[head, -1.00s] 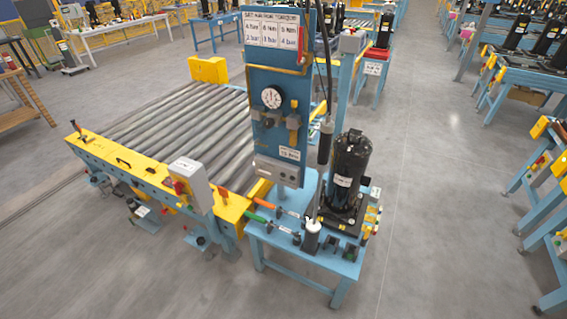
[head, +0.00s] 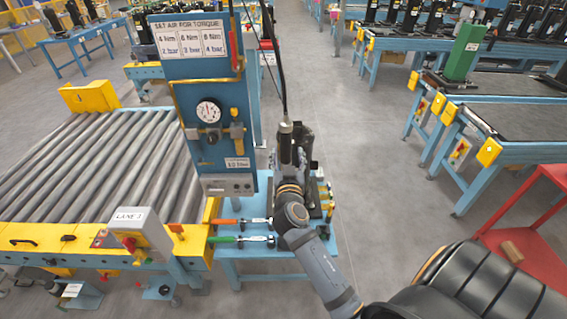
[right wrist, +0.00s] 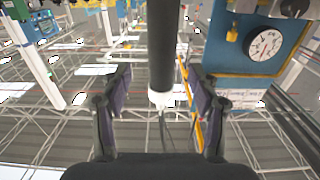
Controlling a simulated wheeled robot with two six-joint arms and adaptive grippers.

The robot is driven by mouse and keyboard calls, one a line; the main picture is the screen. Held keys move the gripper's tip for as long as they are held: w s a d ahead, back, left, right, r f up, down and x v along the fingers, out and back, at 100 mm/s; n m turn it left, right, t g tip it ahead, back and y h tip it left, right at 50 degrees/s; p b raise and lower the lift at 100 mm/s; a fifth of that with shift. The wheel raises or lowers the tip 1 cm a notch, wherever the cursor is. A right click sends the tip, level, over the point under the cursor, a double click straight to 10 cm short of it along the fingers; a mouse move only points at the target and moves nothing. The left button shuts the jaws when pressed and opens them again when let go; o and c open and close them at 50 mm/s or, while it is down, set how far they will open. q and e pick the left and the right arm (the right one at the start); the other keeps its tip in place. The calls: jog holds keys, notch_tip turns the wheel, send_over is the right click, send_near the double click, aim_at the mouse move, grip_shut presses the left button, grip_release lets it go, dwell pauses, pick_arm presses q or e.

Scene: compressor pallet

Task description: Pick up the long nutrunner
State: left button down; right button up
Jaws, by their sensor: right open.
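The long nutrunner (head: 286,128) hangs upright from a dark hose beside the blue tool panel, above the small blue table. My right gripper (head: 291,158) is raised at it and hides most of its lower part. In the right wrist view the nutrunner (right wrist: 162,45) is a thick dark cylinder with a white collar, between the two fingers of my right gripper (right wrist: 160,85). The fingers stand open, with a visible gap on each side. My left gripper is not in view.
The blue panel (head: 205,100) with a gauge stands close on the left. Orange-handled (head: 225,221) and green-handled (head: 222,239) tools lie on the table (head: 230,254). A dark compressor (head: 303,138) stands partly hidden behind my arm.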

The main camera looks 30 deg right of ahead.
aim_at(286, 144)
jog(key=shift+w+d+r, duration=0.1)
jog(key=shift+w+d, duration=0.1)
jog(key=shift+w, duration=0.7)
jog(key=w+p, duration=0.1)
jog(key=d+p, duration=0.1)
jog(key=shift+w+d+r+p, duration=0.25)
jog(key=shift+w+r+p, duration=0.1)
jog(key=shift+p, duration=0.05)
jog(key=shift+w+d+f+p, duration=0.2)
jog(key=shift+w+d, duration=0.15)
jog(key=shift+w, duration=0.15)
jog(key=shift+w+d+f+p, duration=0.1)
jog(key=shift+w+d+f, duration=0.15)
jog(key=shift+w, duration=0.25)
jog(key=shift+w+d+f, duration=0.1)
jog(key=shift+w+d, duration=0.05)
jog(key=shift+w, duration=0.05)
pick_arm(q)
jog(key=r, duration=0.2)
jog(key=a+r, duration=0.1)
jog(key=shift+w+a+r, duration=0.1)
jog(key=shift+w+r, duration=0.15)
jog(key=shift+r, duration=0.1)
pick_arm(e)
jog(key=shift+s, duration=0.1)
jog(key=shift+c, duration=1.3)
grip_shut()
